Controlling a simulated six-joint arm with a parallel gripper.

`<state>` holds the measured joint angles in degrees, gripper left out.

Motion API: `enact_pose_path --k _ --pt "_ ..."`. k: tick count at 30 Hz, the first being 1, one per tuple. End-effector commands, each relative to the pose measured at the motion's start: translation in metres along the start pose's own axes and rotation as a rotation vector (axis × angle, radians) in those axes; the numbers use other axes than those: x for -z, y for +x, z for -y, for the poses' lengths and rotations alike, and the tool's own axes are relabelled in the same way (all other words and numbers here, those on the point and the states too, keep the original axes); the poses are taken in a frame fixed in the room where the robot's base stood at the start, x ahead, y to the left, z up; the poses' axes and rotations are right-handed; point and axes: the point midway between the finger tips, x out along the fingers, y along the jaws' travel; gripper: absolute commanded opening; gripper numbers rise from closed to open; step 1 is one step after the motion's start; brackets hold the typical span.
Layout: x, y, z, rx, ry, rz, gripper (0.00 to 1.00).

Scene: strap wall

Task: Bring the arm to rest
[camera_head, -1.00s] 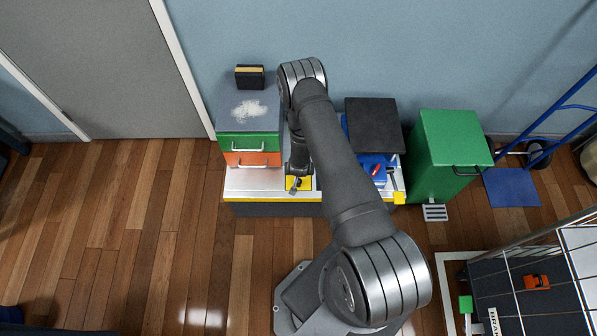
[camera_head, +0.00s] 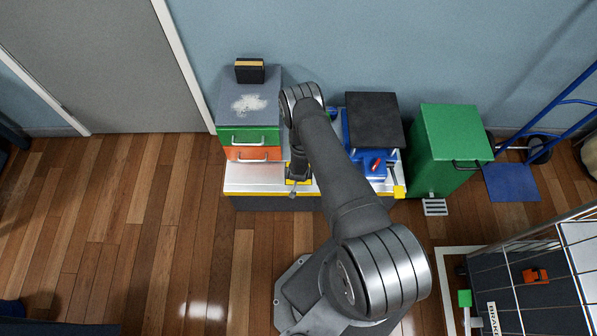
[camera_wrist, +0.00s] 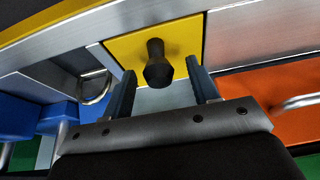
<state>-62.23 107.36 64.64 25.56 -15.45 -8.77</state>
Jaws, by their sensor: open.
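My gripper (camera_wrist: 163,92) is open in the wrist view, with its two fingers apart. A dark knob (camera_wrist: 157,66) on a yellow plate (camera_wrist: 128,48) shows between and beyond the fingertips. I cannot tell whether the fingers touch it; no grip on it shows. In the head view my gripper (camera_head: 293,187) is small and low over the front of the bench (camera_head: 255,177), by a yellow patch. My arm reaches from its base at the lower middle up to a bent elbow, then down to the bench.
Green and orange drawers (camera_head: 249,137) stand left of the arm, with a black and yellow block (camera_head: 250,71) on top. A blue device with a red lever (camera_head: 376,164), a black box (camera_head: 374,122) and a green bin (camera_head: 450,145) stand right.

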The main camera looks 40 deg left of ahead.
Motion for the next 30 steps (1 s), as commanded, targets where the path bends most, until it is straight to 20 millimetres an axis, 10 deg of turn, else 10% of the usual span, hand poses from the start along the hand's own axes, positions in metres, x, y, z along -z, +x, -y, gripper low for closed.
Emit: enact_pose_path --k 15,22,30 --pt "-0.0042 0.0095 -0.0002 -0.001 0.000 0.000 0.55" --pt "-0.0042 0.0094 -0.0002 -0.001 0.000 0.000 0.14" --pt "-0.0003 0.0070 -0.0001 -0.001 0.000 -0.001 0.14"
